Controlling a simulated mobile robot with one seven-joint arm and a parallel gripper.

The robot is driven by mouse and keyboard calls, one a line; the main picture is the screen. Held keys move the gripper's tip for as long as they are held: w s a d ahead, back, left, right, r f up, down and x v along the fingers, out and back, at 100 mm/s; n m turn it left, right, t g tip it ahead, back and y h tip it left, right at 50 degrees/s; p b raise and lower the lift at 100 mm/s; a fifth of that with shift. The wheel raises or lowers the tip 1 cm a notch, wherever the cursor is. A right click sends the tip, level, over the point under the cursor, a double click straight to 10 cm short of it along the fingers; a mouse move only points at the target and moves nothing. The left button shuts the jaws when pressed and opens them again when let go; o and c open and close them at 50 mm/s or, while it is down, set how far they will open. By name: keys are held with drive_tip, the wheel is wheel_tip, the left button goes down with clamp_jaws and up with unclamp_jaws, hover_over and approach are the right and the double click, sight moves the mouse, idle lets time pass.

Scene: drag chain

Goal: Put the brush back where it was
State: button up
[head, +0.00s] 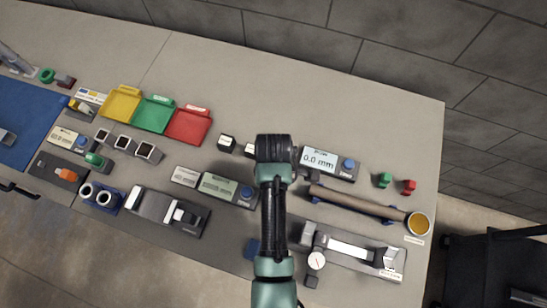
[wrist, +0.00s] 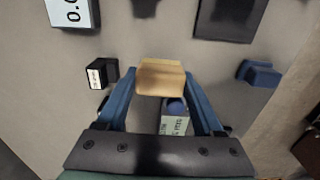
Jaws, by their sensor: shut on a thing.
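My gripper (wrist: 160,88) shows in the wrist view, with its two blue fingers closed on a tan, wood-coloured block. This block looks like the brush (wrist: 160,74); its bristles cannot be made out. It is held between the fingertips above the grey table, and the gap below it cannot be judged. In the head view my dark wrist and green arm hide the fingers and the held piece. No marked resting place for the brush can be made out.
The table (head: 335,105) holds a 0.0 mm display (head: 328,163), a brown bar (head: 355,202) ending at a yellow cup (head: 418,224), and a gauge fixture (head: 350,250). Yellow, green and red trays (head: 188,126) stand left. The table's back right is clear.

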drive_tip(key=shift+f, duration=1.5)
drive_tip(key=shift+f, duration=0.1)
drive_tip(key=o, duration=1.3)
